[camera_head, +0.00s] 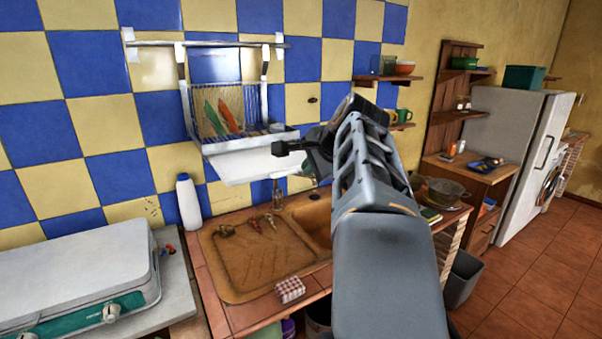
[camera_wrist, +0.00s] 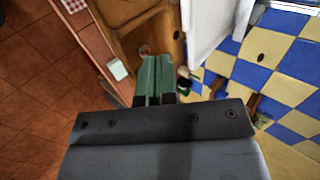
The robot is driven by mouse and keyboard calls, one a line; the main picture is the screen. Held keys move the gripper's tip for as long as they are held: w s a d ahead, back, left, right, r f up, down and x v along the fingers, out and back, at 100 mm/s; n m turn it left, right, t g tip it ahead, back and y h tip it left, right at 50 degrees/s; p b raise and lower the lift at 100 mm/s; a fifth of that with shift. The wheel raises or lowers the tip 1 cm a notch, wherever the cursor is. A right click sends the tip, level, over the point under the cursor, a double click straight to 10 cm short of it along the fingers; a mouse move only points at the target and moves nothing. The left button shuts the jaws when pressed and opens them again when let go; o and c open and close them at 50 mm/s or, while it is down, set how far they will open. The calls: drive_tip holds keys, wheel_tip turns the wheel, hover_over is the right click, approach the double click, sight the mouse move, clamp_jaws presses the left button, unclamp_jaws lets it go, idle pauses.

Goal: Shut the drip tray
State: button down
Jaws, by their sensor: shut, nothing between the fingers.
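The drip tray (camera_head: 250,162) is a white tray under the wall dish rack (camera_head: 215,112). It appears to stick out from the wall, over the back of the sink. In the wrist view a white panel that looks like the drip tray (camera_wrist: 204,27) is at the top, right of my fingers. My gripper (camera_wrist: 154,75) has green fingers, shut together and empty. In the head view my gripper (camera_head: 285,148) is dark and close to the right end of the tray, partly hidden by my arm. I cannot tell whether it touches the tray.
A brown sink (camera_head: 265,255) with a tap (camera_head: 277,196) lies below the rack. A white bottle (camera_head: 189,202) stands to its left, beside a white stove (camera_head: 75,280). A red checked box (camera_head: 290,289) is on the front edge. Small shelves (camera_head: 390,77) are right of the rack.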

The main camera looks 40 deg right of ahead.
drive_tip(key=w+r+p+x, duration=0.1)
drive_tip(key=r+p+x, duration=0.1)
drive_tip(key=x, duration=0.9)
drive_tip(key=shift+w+f, duration=0.2)
drive_tip(key=shift+w, duration=0.35)
